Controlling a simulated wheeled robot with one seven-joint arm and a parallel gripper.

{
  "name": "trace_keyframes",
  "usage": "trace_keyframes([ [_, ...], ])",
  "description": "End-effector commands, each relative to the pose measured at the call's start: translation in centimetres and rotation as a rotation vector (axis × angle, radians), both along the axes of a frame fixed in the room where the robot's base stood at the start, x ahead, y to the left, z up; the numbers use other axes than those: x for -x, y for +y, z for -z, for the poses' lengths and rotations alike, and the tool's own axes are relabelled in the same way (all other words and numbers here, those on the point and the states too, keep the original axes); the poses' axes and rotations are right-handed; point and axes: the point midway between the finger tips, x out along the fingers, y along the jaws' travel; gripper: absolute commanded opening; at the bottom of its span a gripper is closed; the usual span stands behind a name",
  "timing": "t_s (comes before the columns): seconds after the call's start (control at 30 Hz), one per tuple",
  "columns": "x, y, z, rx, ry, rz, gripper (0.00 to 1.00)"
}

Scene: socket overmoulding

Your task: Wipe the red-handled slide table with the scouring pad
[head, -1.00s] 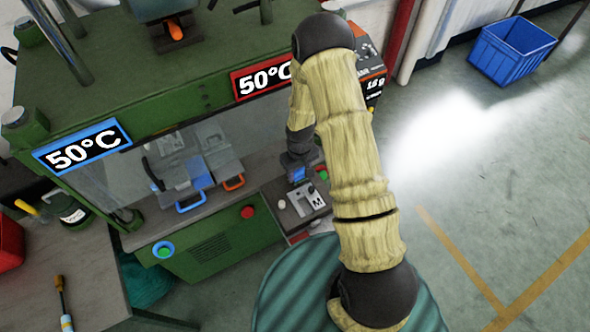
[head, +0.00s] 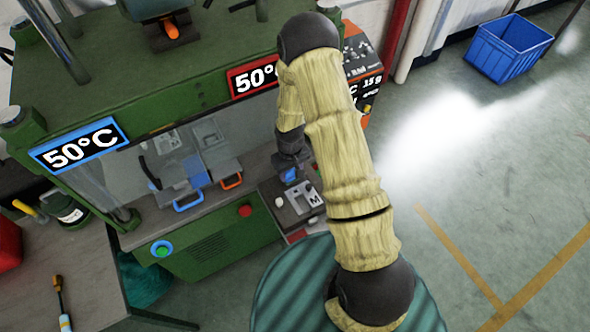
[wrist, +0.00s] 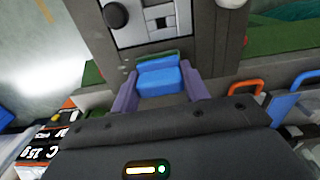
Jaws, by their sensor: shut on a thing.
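My gripper (wrist: 160,88) is shut on a scouring pad (wrist: 158,76), a blue block with a green layer along its far edge. In the head view the pad (head: 290,175) shows as a small blue patch below my wrist, over the side bench right of the press. The red-handled slide table (head: 222,160) is a grey plate inside the press, behind the clear guard, with an orange-red handle (head: 231,182) at its front. That handle also shows in the wrist view (wrist: 245,87), to the right of my gripper. The pad is apart from this table.
A blue-handled slide table (head: 176,172) lies just left of it. A metal mould plate (head: 306,198) sits on the side bench near my gripper. The green press (head: 215,250) has a red button (head: 245,210). A screwdriver (head: 61,300) lies on the left table.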

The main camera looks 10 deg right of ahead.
Motion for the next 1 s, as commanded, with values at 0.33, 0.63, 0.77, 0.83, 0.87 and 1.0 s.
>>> trace_keyframes([
  [0.33,0.1,1.4,-2.5,0.0,-0.001,0.004,0.16],
  [0.63,0.1,1.6,-5.2,0.0,-0.001,0.0,0.16],
  [0.77,0.1,1.6,-6.4,0.0,-0.001,0.001,0.16],
  [0.83,0.1,1.5,-7.0,0.0,0.0,0.001,0.16],
  [0.87,0.1,1.5,-7.2,0.0,0.0,0.001,0.16],
  [1.0,0.1,1.5,-7.9,0.0,0.0,0.002,0.16],
])
